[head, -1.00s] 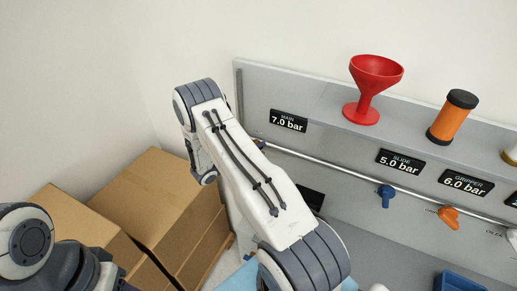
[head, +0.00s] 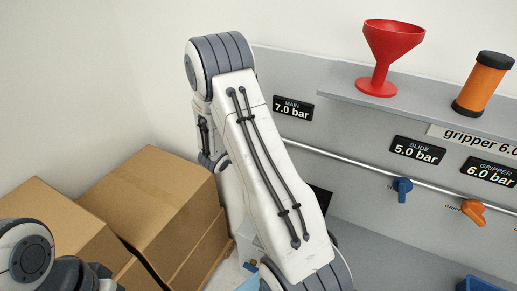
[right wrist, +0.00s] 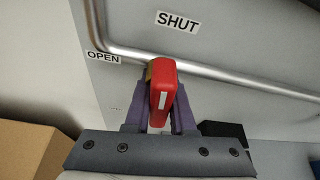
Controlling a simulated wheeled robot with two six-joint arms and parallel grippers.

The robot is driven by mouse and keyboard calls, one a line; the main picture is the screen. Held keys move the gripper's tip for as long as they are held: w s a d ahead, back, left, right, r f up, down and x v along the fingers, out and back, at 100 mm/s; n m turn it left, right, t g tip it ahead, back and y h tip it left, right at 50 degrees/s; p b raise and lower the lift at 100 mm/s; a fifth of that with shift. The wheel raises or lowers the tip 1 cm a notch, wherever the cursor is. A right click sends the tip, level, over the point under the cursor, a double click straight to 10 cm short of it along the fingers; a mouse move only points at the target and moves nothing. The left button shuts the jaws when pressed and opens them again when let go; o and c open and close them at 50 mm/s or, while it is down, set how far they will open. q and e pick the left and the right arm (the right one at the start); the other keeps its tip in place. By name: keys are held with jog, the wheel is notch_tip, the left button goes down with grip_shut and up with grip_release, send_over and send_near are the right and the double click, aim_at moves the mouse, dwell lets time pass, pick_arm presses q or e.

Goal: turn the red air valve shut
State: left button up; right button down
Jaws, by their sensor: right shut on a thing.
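The red air valve handle (right wrist: 163,90) is in the middle of the right wrist view, with a white stripe on it, at a bright metal pipe. My right gripper (right wrist: 160,108) has its purple fingers on either side of the handle and is shut on it. An OPEN label (right wrist: 103,57) is left of the handle, and a SHUT label (right wrist: 178,22) is above and to the right. In the head view my right arm covers the red valve and its own gripper. Only links of my left arm show at the lower left there; its gripper is out of view.
The panel carries a MAIN 7.0 bar display (head: 293,108), a blue valve (head: 402,188) and an orange valve (head: 473,211). A red funnel (head: 385,57) and an orange cylinder (head: 484,84) stand on its ledge. Cardboard boxes (head: 150,205) are at the left.

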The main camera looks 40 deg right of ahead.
jog(key=shift+a+f+m+t+b, duration=0.1)
jog(key=shift+f+m+t+b, duration=0.15)
jog(key=shift+m+b, duration=0.65)
jog(key=shift+r+n+b, duration=0.1)
jog(key=shift+n+b, duration=0.2)
jog(key=shift+w, duration=0.1)
jog(key=c, duration=0.8)
grip_release()
jog(key=shift+o, duration=0.2)
jog(key=shift+r, duration=0.1)
jog(key=b+v, duration=0.1)
jog(key=v, duration=0.9)
jog(key=shift+a+r, duration=0.1)
